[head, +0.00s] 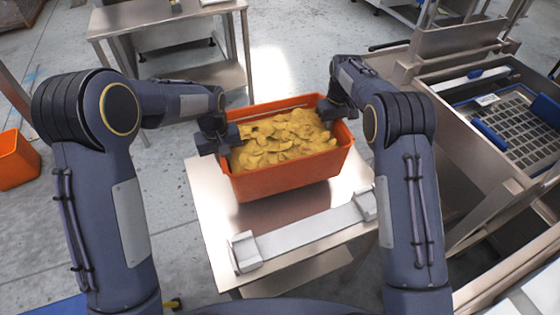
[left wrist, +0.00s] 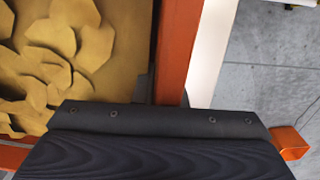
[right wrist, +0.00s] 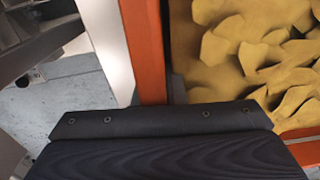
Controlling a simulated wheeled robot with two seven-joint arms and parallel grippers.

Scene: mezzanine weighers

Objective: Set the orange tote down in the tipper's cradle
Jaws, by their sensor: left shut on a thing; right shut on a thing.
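The orange tote (head: 290,175), full of yellow chip-like pieces (head: 285,138), is upright over a small steel table (head: 215,210). I cannot tell whether its base touches the tabletop. My left gripper (head: 227,142) is shut on the tote's left rim, and the left wrist view shows its fingers (left wrist: 168,92) either side of the orange wall. My right gripper (head: 333,108) is shut on the right rim, with its fingers (right wrist: 155,92) either side of that wall. A steel-framed machine (head: 455,150) at the right, perhaps the tipper, holds a blue-edged grid panel (head: 505,125).
A grey bar with end blocks (head: 300,233) lies along the near part of the small table. Another steel table (head: 165,22) stands behind. An orange bin (head: 15,160) is on the floor at the left. Open concrete floor (head: 285,65) lies behind the tote.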

